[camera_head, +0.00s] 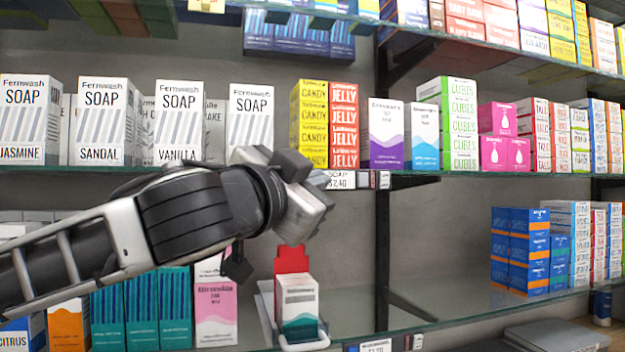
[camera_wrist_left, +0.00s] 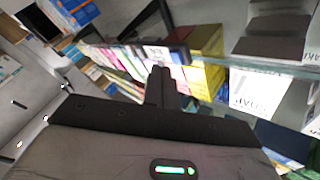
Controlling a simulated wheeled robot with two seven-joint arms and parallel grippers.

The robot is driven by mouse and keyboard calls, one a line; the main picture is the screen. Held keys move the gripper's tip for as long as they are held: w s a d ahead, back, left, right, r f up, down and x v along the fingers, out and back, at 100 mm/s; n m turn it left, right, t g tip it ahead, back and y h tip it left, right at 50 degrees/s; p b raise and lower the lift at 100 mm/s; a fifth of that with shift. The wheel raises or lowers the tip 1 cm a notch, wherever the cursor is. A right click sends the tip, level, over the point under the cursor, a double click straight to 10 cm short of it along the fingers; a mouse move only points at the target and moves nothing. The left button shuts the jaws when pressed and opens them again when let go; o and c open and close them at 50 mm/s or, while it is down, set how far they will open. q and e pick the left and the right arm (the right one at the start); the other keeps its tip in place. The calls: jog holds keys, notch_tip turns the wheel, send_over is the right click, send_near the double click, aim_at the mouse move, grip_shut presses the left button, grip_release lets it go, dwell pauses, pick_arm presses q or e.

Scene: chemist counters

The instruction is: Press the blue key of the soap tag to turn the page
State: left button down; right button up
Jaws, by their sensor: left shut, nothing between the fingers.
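The soap tag (camera_head: 341,180) hangs on the front edge of the middle glass shelf. It reads SOAP with a price of 2.40, and its left end is partly covered by my gripper. Small keys (camera_head: 373,180) sit at its right end; their colours are too small to tell surely. My left gripper (camera_head: 318,182) is shut and empty, just left of the tag's text; I cannot tell whether it touches. In the left wrist view its shut fingers (camera_wrist_left: 162,88) point toward the shelf edge. My right gripper is not in view.
Soap boxes (camera_head: 104,121) stand on the middle shelf at left, beside yellow candy (camera_head: 309,125) and red jelly boxes (camera_head: 343,125). Below, a white holder (camera_head: 304,346) carries a box with a red back. Free glass lies right of it on the lower shelf (camera_head: 430,305).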

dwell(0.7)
pick_arm(q)
jog(key=shift+w, duration=0.1)
jog(key=shift+w+a, duration=0.15)
jog(key=shift+w, duration=0.15)
jog(key=shift+w, duration=0.25)
dwell(0.5)
jog(key=shift+w+a, duration=0.15)
jog(key=shift+w, duration=0.1)
dwell(0.4)
jog(key=shift+s, duration=0.1)
jog(key=shift+s+d, duration=0.3)
jog(key=shift+s, duration=0.45)
